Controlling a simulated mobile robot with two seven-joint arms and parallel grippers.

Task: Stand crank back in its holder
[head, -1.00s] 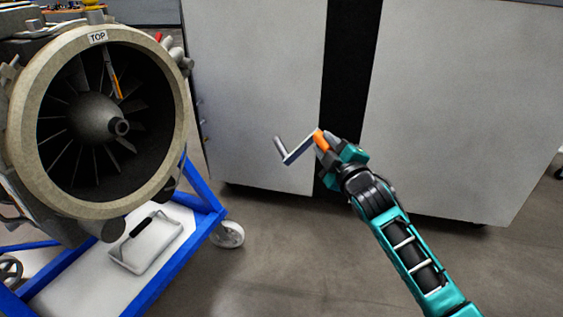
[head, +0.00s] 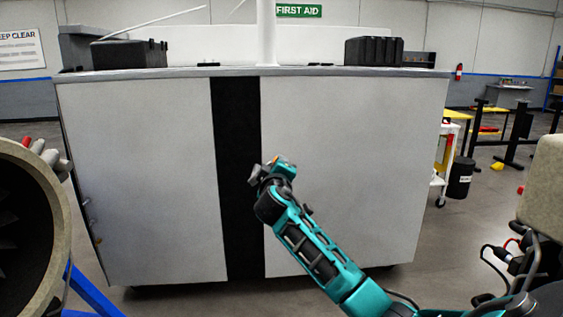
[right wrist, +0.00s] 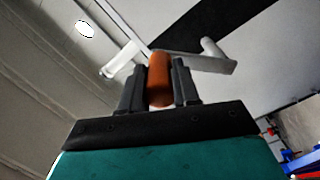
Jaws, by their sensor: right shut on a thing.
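My right gripper (head: 268,167) is raised in front of the white cabinet in the head view. In the right wrist view its two dark fingers (right wrist: 159,86) are shut on the orange grip of the crank (right wrist: 159,78). The crank's grey metal arm reaches to the right past the fingers, with a short peg at its far end. In the head view the crank is almost wholly hidden by the gripper; only a speck of orange shows. I cannot make out the crank's holder in either current view. My left gripper is not in view.
The wide white cabinet (head: 340,150) fills the middle, with black cases (head: 129,53) on top. The turbine's round casing (head: 50,215) and blue stand (head: 92,292) are at the left edge. Yellow tables and a black bin (head: 461,178) stand at the right.

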